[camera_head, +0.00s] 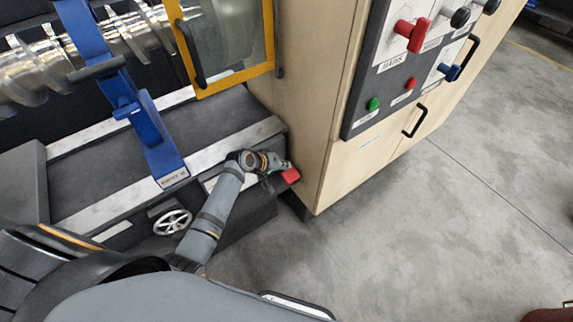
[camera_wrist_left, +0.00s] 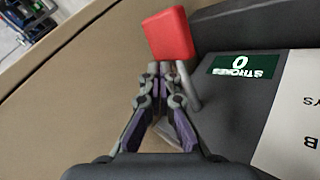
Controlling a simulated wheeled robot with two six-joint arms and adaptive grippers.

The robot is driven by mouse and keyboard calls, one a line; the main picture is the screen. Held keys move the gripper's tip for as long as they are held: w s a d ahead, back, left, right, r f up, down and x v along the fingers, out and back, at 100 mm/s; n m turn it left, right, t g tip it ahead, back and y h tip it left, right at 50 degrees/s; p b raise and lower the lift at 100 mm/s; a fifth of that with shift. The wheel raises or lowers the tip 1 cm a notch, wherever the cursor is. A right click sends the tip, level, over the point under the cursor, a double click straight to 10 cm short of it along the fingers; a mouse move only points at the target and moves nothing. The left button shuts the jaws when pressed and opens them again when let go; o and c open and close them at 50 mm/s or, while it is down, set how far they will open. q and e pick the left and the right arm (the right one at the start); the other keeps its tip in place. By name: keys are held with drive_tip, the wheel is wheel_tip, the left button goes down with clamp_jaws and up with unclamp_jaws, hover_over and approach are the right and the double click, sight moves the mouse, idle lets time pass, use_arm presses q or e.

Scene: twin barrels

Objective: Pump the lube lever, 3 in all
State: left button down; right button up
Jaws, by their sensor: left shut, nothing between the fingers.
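The lube lever has a red block-shaped handle (camera_head: 291,175) at the right end of the machine bed, beside the beige cabinet. In the left wrist view the red handle (camera_wrist_left: 168,34) sits on a grey rod just beyond my fingertips. A green counter display (camera_wrist_left: 240,65) next to it shows an upside-down "STROKES" and 0. My left gripper (camera_head: 284,166) is shut and empty, close to the handle. In the left wrist view its fingertips (camera_wrist_left: 161,68) lie just below the handle; I cannot tell whether they touch it. My right gripper is in neither view.
The beige cabinet (camera_head: 300,110) stands right beside the lever, with a control panel (camera_head: 390,85) of knobs and buttons. Open floor (camera_head: 440,220) lies to the right.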

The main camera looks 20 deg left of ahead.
use_arm(q)
drive_tip(key=shift+r, duration=0.1)
idle(0.3)
drive_tip(key=shift+w+a+r+p, duration=0.1)
drive_tip(key=shift+a+r+p, duration=0.05)
drive_tip(key=shift+r+p, duration=0.8)
drive_tip(key=shift+w+a+r+p, duration=0.1)
drive_tip(key=shift+r+p, duration=0.75)
drive_tip(key=shift+p, duration=0.15)
drive_tip(key=r+p, duration=0.4)
drive_tip(key=r, duration=0.1)
drive_tip(key=shift+w+a+p, duration=0.25)
drive_tip(key=shift+a+p, duration=0.05)
drive_tip(key=shift+p, duration=0.05)
